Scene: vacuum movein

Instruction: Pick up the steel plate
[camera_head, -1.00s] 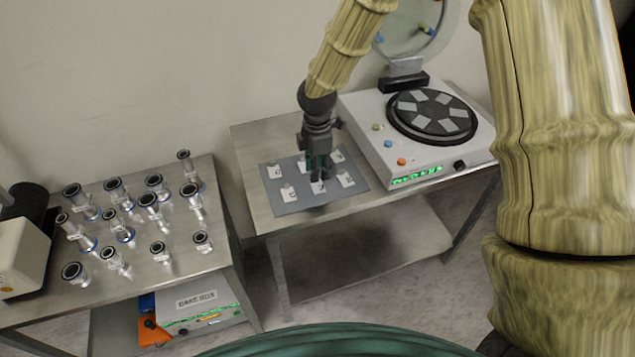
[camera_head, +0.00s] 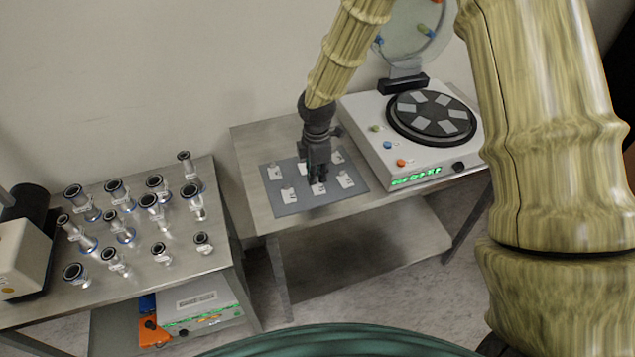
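A grey sheet (camera_head: 295,206) lies flat on the right-hand metal table. Several small pale labelled pieces rest on it in two rows, such as the front left piece (camera_head: 288,195), the front right piece (camera_head: 345,179) and the back left piece (camera_head: 274,172). The labels are too small to read, so I cannot tell which piece is the steel plate. My gripper (camera_head: 318,178) points down over the middle of the sheet, at the front middle piece (camera_head: 318,189). It partly hides the back middle piece. I cannot tell whether the fingers touch or hold anything.
A white machine (camera_head: 400,150) with a black round platter (camera_head: 432,116) and a raised clear lid (camera_head: 410,35) stands right of the sheet. The left table (camera_head: 200,250) carries several upright metal fittings (camera_head: 150,205). A gap separates the tables.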

